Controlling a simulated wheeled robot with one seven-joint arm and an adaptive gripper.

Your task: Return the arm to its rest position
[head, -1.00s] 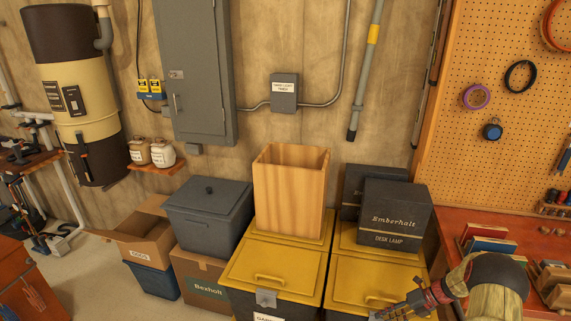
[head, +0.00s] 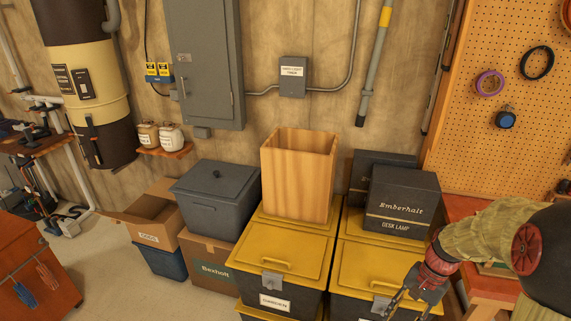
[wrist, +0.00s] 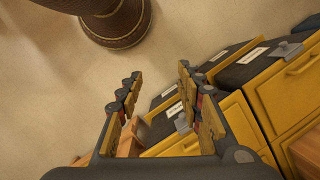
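My arm (head: 490,245) comes in from the right edge in the head view, over the red workbench side. My gripper (head: 404,301) hangs at its end, low in the picture, in front of the right yellow-lidded bin. In the wrist view my gripper (wrist: 157,88) has its two fingers spread well apart. Nothing is held between them.
Yellow-lidded bins (head: 275,261) stand by the wall, bearing a tall open wooden box (head: 297,178) and dark desk lamp boxes (head: 402,203). A grey lidded tub (head: 212,200) and cardboard boxes (head: 153,211) stand left. Floor (head: 115,285) at lower left is clear.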

